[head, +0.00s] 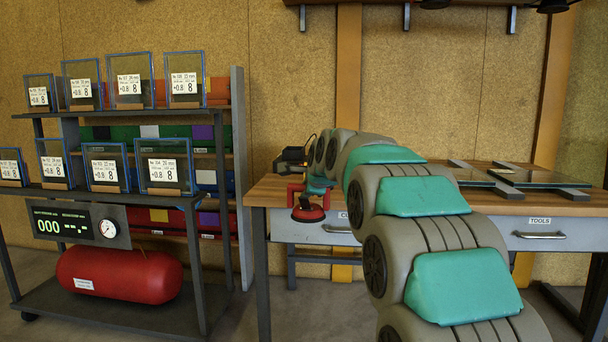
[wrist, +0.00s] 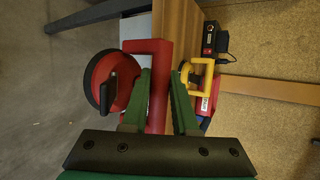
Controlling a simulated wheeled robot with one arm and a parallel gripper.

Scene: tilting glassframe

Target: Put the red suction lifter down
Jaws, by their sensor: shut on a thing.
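The red suction lifter (head: 308,213) hangs at the left front corner of the wooden workbench (head: 268,192), its round cup in front of the bench edge. In the wrist view its red bar handle (wrist: 160,55) stands between the two green fingers of my gripper (wrist: 160,92), which is shut on it. The lifter's round red cup (wrist: 97,72) with a black lever is left of the fingers. In the head view my gripper (head: 319,184) is small and partly hidden by my arm. I cannot see the lifter's base touching anything.
A yellow handle (wrist: 203,75) with a red part below it is right of my fingers. A black box (wrist: 209,40) sits near the wall. Glass panes (head: 540,176) lie on dark bars at the bench's right. A rack (head: 120,195) with framed panes stands at the left.

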